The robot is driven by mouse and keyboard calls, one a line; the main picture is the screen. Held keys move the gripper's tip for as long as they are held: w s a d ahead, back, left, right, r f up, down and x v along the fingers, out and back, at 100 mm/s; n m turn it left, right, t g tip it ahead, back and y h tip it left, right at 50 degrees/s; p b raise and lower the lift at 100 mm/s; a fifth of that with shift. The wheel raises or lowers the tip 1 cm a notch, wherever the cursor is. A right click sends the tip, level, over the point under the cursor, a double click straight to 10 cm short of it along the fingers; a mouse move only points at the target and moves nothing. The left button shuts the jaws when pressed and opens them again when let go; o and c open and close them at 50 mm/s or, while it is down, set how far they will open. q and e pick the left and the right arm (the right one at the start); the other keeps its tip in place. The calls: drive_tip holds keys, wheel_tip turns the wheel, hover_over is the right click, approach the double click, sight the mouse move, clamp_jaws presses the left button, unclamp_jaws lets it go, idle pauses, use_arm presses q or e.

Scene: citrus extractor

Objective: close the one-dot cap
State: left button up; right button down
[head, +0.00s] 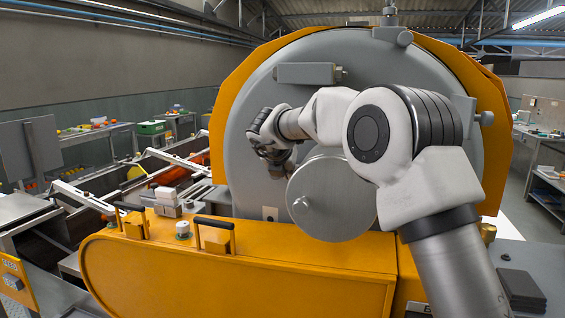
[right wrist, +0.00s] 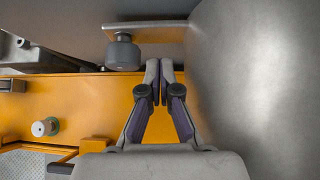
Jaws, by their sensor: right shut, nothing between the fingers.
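A round grey cap (head: 338,212) with a small knob near its left edge shows in front of the large drum face in the head view. A small pale plate (head: 270,213), perhaps with a dot mark, sits at its lower left; I cannot tell the dot count. My right gripper (head: 284,163) is just above and left of the cap, small and partly hidden by its wrist. In the right wrist view its fingers (right wrist: 160,72) are shut and empty. A grey knob (right wrist: 123,52) under a thin plate is left of the fingertips, apart from them. My left gripper is out of view.
The grey drum (head: 245,175) has an orange rim. An orange housing (head: 240,275) with black handles stands in front. A large grey surface (right wrist: 255,75) lies close on the right in the wrist view. A conveyor (head: 95,195) runs at left.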

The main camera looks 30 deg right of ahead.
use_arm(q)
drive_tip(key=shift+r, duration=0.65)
use_arm(e)
drive_tip(key=shift+w+d, duration=0.75)
drive_tip(key=shift+d, duration=0.15)
use_arm(q)
drive_tip(key=shift+p, duration=0.3)
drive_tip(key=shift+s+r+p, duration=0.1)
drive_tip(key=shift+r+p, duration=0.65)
use_arm(e)
drive_tip(key=shift+w+d+r, duration=0.1)
drive_tip(key=shift+w+d, duration=0.25)
drive_tip(key=shift+w, duration=0.05)
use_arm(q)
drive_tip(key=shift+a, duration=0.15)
